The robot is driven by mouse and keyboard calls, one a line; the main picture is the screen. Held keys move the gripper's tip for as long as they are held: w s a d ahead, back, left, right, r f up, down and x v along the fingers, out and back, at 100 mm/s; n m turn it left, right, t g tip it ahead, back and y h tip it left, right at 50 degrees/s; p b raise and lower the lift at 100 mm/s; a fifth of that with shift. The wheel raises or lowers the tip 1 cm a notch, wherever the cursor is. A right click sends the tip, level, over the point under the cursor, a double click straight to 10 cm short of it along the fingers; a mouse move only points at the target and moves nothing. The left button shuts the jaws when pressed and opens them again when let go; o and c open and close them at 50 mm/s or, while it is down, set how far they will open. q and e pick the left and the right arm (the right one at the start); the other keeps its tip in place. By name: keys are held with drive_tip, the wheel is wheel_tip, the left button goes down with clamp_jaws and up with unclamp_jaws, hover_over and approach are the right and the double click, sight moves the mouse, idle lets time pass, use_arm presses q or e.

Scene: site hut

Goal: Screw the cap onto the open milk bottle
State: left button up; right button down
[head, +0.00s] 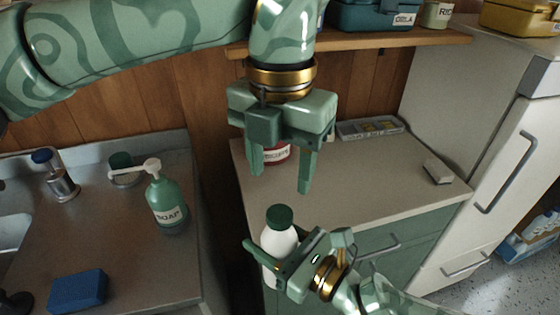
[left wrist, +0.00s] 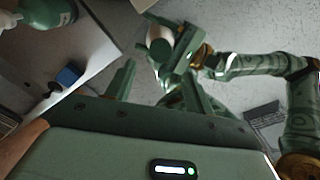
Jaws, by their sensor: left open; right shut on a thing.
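The white milk bottle (head: 279,243) stands upright in the head view, in front of the counter's front edge, with a dark green cap (head: 279,217) on its top. I cannot tell whether the cap is tight. My right gripper (head: 277,262) is shut around the bottle's body and hides part of it. My left gripper (head: 281,181) is open and empty, pointing down above the counter, higher than the cap and apart from it. In the left wrist view the bottle (left wrist: 157,32) and cap (left wrist: 160,49) show beyond my left fingers (left wrist: 156,86).
A red-labelled jar (head: 279,154) stands on the counter (head: 350,190), partly behind my left gripper. A tray (head: 370,128) and a grey-white block (head: 437,172) lie there too. A soap bottle (head: 166,203) and blue sponge (head: 78,289) are at left; a fridge (head: 440,75) is at right.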

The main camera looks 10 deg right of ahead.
sight(279, 213)
use_arm(q)
drive_tip(key=shift+f, duration=4)
drive_tip(key=shift+c, duration=0.3)
drive_tip(key=c, duration=0.9)
drive_tip(key=shift+c, duration=0.2)
drive_tip(key=o, duration=1.2)
drive_tip(key=shift+c, duration=0.2)
